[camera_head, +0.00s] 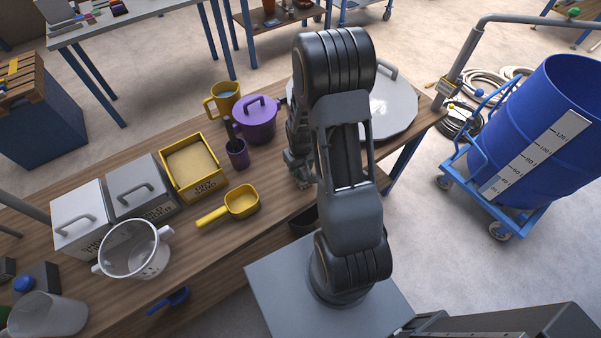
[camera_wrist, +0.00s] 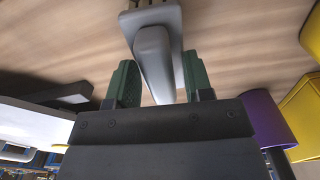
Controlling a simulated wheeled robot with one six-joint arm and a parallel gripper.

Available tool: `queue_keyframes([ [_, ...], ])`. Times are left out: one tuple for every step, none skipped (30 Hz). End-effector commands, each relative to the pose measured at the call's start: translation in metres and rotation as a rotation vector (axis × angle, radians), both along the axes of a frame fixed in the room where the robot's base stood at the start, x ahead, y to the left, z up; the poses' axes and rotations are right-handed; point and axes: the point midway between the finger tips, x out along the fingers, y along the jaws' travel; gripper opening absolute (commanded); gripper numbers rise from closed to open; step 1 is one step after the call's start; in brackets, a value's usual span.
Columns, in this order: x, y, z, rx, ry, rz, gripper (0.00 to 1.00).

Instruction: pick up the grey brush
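The grey brush (camera_wrist: 155,50) lies on the wooden bench top in the wrist view, its rounded handle pointing towards the camera. My gripper (camera_wrist: 162,82) has its two green fingers apart, one on each side of the handle. A gap shows beside the handle, so the gripper looks open and not closed on it. In the head view my gripper (camera_head: 300,170) is low over the bench, largely hidden by my arm. The brush cannot be made out clearly there.
A large round lid (camera_head: 395,105) lies to the right. A blue drum (camera_head: 550,130) stands on the floor.

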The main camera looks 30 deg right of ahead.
Motion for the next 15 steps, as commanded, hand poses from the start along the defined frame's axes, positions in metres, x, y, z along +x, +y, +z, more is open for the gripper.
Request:
queue_keyframes([
  [0.0000, 0.0000, 0.0001, 0.000, 0.000, 0.000, 0.42],
  [0.0000, 0.0000, 0.0001, 0.000, 0.000, 0.000, 0.39],
  [0.0000, 0.0000, 0.0002, 0.000, 0.000, 0.000, 0.35],
  [0.0000, 0.0000, 0.0002, 0.000, 0.000, 0.000, 0.33],
  [0.0000, 0.0000, 0.0002, 0.000, 0.000, 0.000, 0.30],
  [0.0000, 0.0000, 0.0002, 0.000, 0.000, 0.000, 0.26],
  [0.0000, 0.0000, 0.0002, 0.000, 0.000, 0.000, 0.23],
  [0.0000, 0.0000, 0.0002, 0.000, 0.000, 0.000, 0.20],
  [0.0000, 0.0000, 0.0002, 0.000, 0.000, 0.000, 0.16],
  [0.0000, 0.0000, 0.0002, 0.000, 0.000, 0.000, 0.13],
  [0.0000, 0.0000, 0.0002, 0.000, 0.000, 0.000, 0.11],
  [0.0000, 0.0000, 0.0002, 0.000, 0.000, 0.000, 0.07],
  [0.0000, 0.0000, 0.0002, 0.000, 0.000, 0.000, 0.04],
  [0.0000, 0.0000, 0.0002, 0.000, 0.000, 0.000, 0.02],
  [0.0000, 0.0000, 0.0003, 0.000, 0.000, 0.000, 0.02],
])
